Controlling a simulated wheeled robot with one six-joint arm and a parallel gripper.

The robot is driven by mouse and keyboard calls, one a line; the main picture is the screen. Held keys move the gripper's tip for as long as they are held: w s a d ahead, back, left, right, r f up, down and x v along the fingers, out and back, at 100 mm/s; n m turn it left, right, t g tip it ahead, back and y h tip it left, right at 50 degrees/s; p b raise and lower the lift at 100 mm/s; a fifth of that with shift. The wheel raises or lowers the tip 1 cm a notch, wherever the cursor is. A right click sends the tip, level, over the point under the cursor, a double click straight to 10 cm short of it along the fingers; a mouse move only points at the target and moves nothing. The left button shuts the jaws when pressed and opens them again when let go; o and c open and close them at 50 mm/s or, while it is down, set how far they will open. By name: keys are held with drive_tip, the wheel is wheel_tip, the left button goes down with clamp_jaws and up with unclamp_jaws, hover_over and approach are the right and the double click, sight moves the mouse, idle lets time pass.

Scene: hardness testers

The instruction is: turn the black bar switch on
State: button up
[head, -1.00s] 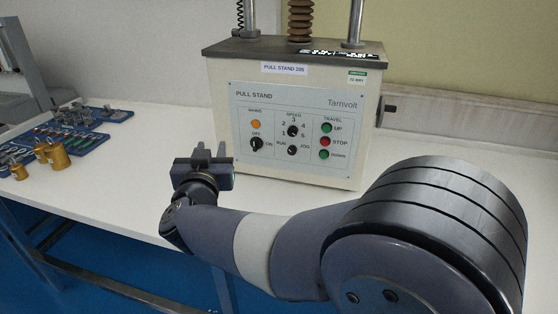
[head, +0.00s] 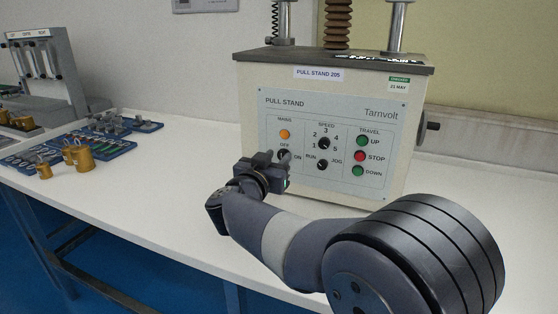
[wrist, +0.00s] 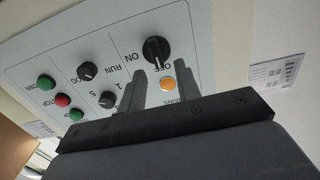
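The black bar switch (wrist: 156,50) is a round black knob with a raised bar, on the pull stand's front panel (head: 345,112). In the wrist view the panel looks turned over, and the bar's white mark points toward the OFF label; ON is to its left. My gripper (head: 278,156) is in front of the switch and mostly hides it in the head view. In the wrist view my gripper (wrist: 160,72) has two fingers apart, empty, with tips close to the switch's lower edge. I cannot tell whether they touch it.
An orange lamp (head: 285,134) sits above the switch. A speed knob (head: 324,143), a run/jog knob (head: 322,165) and green and red travel buttons (head: 360,156) are to the right. Brass weights (head: 80,156) and blue trays (head: 105,142) lie on the white bench at left.

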drive_tip(key=shift+x, duration=0.85)
drive_tip(key=shift+c, duration=0.3)
clamp_jaws()
